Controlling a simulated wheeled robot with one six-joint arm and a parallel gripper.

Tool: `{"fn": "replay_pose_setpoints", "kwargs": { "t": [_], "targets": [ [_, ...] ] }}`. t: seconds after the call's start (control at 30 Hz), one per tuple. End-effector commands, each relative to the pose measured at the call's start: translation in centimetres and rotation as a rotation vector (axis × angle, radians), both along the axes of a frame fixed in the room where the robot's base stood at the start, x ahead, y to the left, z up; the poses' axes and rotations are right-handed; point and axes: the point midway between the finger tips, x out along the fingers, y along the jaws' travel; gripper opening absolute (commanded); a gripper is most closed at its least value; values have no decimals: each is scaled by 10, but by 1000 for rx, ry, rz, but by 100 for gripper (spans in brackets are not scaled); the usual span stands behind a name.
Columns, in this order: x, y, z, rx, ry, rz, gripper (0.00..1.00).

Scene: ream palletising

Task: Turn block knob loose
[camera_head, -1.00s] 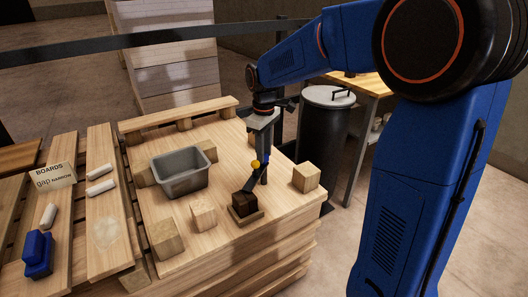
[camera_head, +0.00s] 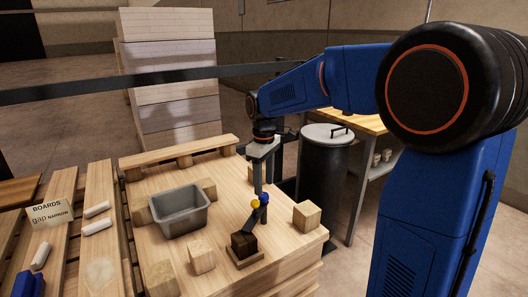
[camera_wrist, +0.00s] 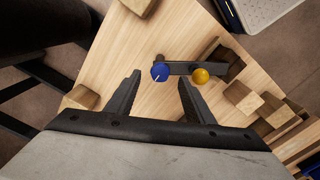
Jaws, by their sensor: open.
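A dark block (camera_head: 243,244) sits on a small wooden base on the pallet top. A dark arm rises from it, carrying a yellow ball (camera_head: 255,203) and a blue knob (camera_head: 264,198). In the wrist view the blue knob (camera_wrist: 160,72), with a white line on its face, is at the arm's left end, and the yellow ball (camera_wrist: 200,76) is nearer the dark block (camera_wrist: 232,64). My gripper (camera_wrist: 159,78) is open; the blue knob shows between its fingertips. I cannot tell whether either finger touches it. In the head view my gripper (camera_head: 260,185) is just above the knob.
A grey bin (camera_head: 180,212) and several wooden blocks stand on the pallet top (camera_head: 205,232). One wooden block (camera_head: 307,215) is close to the right of the knob. A lidded dark can (camera_head: 322,175) stands behind the right edge. A sign (camera_head: 52,213) stands at left.

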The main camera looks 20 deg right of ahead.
Motion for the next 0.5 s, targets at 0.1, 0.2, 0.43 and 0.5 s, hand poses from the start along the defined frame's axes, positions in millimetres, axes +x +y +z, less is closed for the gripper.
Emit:
{"fn": "replay_pose_setpoints", "kwargs": {
  "t": [0.1, 0.2, 0.43, 0.5],
  "targets": [
    [0, 0, 25, 0, -3, 0, 48],
    [1, 0, 45, 0, -3, 0, 48],
    [1, 0, 91, 0, -3, 0, 48],
    [0, 0, 103, 0, -1, 0, 48]
  ]
}}
